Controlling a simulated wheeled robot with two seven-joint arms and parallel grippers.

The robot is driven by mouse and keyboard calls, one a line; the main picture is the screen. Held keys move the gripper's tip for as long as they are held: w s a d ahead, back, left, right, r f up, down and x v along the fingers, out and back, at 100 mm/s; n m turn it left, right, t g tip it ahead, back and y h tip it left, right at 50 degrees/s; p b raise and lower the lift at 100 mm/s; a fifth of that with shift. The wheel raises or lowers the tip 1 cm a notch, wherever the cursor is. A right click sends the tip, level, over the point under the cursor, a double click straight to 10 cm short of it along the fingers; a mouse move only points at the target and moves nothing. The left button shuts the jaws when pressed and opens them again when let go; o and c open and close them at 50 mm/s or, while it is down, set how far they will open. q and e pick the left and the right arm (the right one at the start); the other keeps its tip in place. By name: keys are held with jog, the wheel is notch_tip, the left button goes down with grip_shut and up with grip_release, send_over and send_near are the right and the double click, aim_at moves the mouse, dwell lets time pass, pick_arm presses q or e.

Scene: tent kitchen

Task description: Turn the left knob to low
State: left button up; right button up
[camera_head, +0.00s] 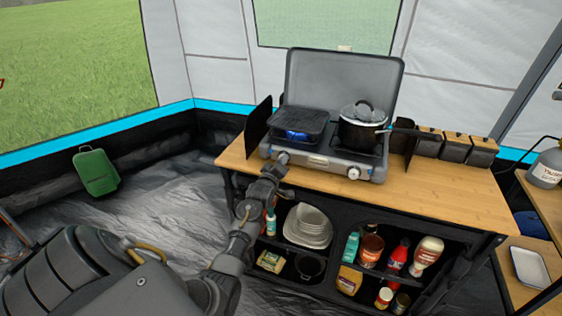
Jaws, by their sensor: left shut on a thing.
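A grey two-burner camping stove (322,165) with its lid raised stands on the wooden table. A blue flame (297,135) shows at its left burner. My left arm reaches up from the bottom left to the stove's front. My left gripper (283,158) is at the left end of the front panel, shut on the left knob. The gripper hides that knob, so its setting cannot be read. The right knob (353,173) is in plain view and untouched. My right gripper is not in view.
A lidded dark pot (361,127) stands on the right burner, its handle pointing right. Several wood-lidded canisters (455,147) stand right of the stove. The tabletop (430,190) is clear at the front right. Shelves below hold bowls (309,222) and bottles (398,255).

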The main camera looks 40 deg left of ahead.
pick_arm(q)
jog(key=n+p, duration=0.1)
jog(key=n, duration=0.2)
jog(key=shift+r, duration=0.15)
jog(key=shift+n, duration=0.4)
dwell(0.3)
jog(key=o, duration=1)
jog(key=shift+w, duration=0.1)
jog(key=shift+d, duration=0.1)
